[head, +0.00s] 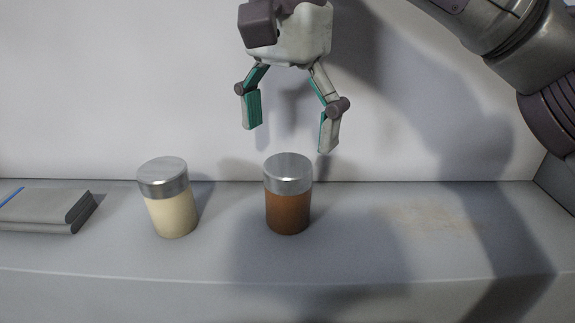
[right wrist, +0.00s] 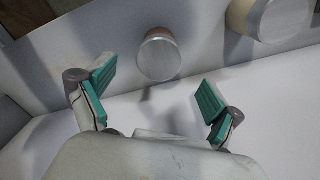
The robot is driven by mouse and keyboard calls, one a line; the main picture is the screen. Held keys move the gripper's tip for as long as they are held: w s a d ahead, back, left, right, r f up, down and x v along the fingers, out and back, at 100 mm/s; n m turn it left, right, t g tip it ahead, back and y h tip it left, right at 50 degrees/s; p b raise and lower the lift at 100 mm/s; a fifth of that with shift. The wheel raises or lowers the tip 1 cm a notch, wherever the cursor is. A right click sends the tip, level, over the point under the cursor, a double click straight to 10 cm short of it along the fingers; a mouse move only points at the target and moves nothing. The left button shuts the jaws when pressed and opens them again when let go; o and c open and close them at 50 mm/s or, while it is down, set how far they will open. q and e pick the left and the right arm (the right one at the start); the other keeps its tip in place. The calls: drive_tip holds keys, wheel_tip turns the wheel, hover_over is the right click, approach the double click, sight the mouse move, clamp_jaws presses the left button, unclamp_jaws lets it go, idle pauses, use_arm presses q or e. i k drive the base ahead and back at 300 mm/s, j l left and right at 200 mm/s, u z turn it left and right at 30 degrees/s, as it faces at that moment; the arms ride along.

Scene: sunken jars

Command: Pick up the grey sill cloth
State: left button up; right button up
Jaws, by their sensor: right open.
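The grey sill cloth (head: 45,210) lies folded at the far left of the sill in the head view, with a blue stripe near its left end. The left part of it is cut off by the picture edge. My right gripper (head: 288,138) is open and empty. It hangs above the brown jar (head: 288,210), well to the right of the cloth. In the right wrist view the open fingers (right wrist: 160,95) show with the lid of the brown jar (right wrist: 159,58) beyond them. The cloth does not show in that view. My left gripper is not in view.
A cream jar (head: 172,205) with a metal lid stands between the cloth and the brown jar; it also shows in the right wrist view (right wrist: 278,18). A pale brownish stain (head: 435,219) marks the sill (head: 365,255) at right. The white wall rises behind.

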sight(42, 210)
drive_tip(key=k, duration=1.5)
